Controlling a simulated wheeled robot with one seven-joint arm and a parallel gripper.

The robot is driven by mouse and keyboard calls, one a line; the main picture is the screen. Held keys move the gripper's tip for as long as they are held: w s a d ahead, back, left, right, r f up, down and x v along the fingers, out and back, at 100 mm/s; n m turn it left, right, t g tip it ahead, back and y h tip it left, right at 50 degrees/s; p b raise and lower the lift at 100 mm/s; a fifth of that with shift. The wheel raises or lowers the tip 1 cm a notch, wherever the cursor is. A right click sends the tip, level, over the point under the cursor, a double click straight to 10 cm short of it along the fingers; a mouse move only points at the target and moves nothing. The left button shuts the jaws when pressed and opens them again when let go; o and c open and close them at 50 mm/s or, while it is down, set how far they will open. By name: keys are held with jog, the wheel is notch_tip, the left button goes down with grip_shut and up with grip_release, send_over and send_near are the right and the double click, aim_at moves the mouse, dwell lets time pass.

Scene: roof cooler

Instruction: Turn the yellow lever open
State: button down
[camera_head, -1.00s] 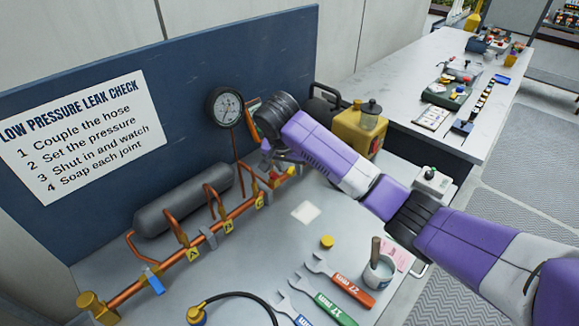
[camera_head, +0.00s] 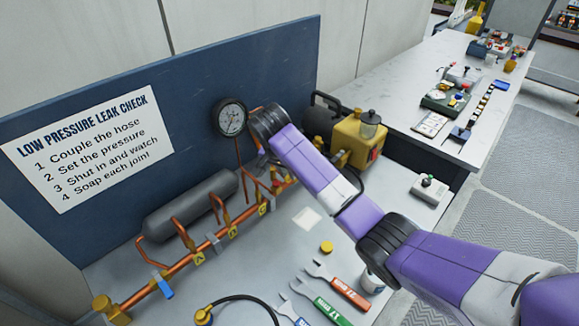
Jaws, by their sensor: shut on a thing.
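My gripper (camera_head: 273,172) is low at the right end of the copper pipe (camera_head: 225,232), below and right of the round gauge (camera_head: 230,117). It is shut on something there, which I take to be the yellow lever. My wrist and the small picture size hide most of the fingers and the lever, so the lever's angle cannot be told. A small red part (camera_head: 276,181) shows beside the fingers. A blue lever (camera_head: 163,287) is at the pipe's left end, apart from my gripper.
A grey cylinder (camera_head: 190,204) lies behind the pipe. A yellow pump (camera_head: 358,142) stands right of my wrist. Wrenches (camera_head: 342,287), a yellow cap (camera_head: 326,248) and a black hose (camera_head: 245,297) lie on the bench in front. My arm partly covers a cup (camera_head: 372,283).

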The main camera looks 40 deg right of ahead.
jog(key=shift+a+f+m, duration=0.1)
jog(key=shift+a+m, duration=0.1)
jog(key=shift+m, duration=0.1)
jog(key=shift+w+f+m+g, duration=0.2)
jog(key=shift+m+g, duration=0.15)
jog(key=shift+m, duration=0.25)
jog(key=shift+w+f+m+g, duration=0.2)
jog(key=shift+m+g, duration=0.15)
jog(key=shift+m, duration=0.25)
jog(key=shift+a, duration=0.1)
jog(key=shift+f, duration=0.1)
jog(key=c, duration=1.4)
grip_release()
jog(key=shift+o, duration=0.2)
jog(key=shift+r, duration=0.2)
jog(key=shift+r, duration=0.15)
jog(key=b+v, duration=0.1)
jog(key=v, duration=0.6)
jog(key=shift+a+r, duration=0.15)
jog(key=shift+a, duration=0.05)
